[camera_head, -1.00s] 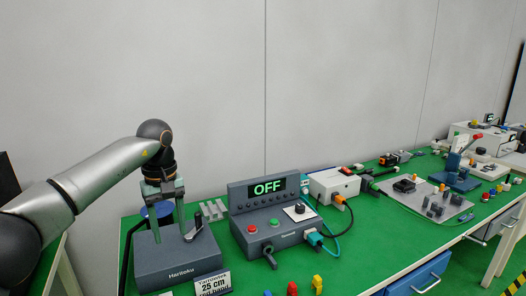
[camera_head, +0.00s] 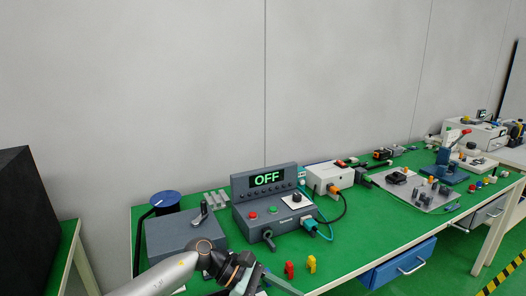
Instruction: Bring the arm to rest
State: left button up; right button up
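My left arm comes in along the bottom edge, and its gripper (camera_head: 266,287) points down at the front edge of the green bench (camera_head: 345,262). Its two grey-green fingers stand apart with nothing seen between them; their tips are cut off by the frame. The gripper is in front of the grey box (camera_head: 175,236) with a small lever (camera_head: 204,212) on top, and hides part of that box's front. My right gripper is not in view.
A grey control box (camera_head: 273,217) reads "OFF". A red piece (camera_head: 289,269) and a yellow piece (camera_head: 311,264) stand right of my gripper. A blue-topped knob (camera_head: 165,199) is behind the grey box. A black block (camera_head: 30,220) stands at left. A blue drawer (camera_head: 403,262) is below the bench.

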pick_arm(q)
jog(key=s+d+r+n+t+h+p, duration=0.3)
jog(key=n+t+h, duration=0.35)
jog(key=n, duration=0.85)
jog(key=a+f+n+t+y, duration=0.4)
jog(key=a+n+t, duration=0.2)
jog(key=n, duration=0.7)
jog(key=a+f+n+t+y, duration=0.4)
jog(key=a+n+t+y, duration=0.1)
jog(key=n, duration=0.7)
jog(key=s+a+f+n+g+y+p, duration=0.1)
jog(key=s+a+f+n+g+y, duration=0.1)
jog(key=s+a+f+n, duration=0.4)
jog(key=s+a+f+n+g+y+p, duration=0.1)
jog(key=s+a+f+n+g+y, duration=0.2)
jog(key=s+n, duration=0.7)
jog(key=s+a+f+y, duration=0.2)
jog(key=a+f, duration=0.2)
jog(key=a, duration=0.1)
jog(key=shift+s+f+g, duration=0.15)
jog(key=shift+f+g, duration=0.1)
jog(key=shift+g, duration=0.1)
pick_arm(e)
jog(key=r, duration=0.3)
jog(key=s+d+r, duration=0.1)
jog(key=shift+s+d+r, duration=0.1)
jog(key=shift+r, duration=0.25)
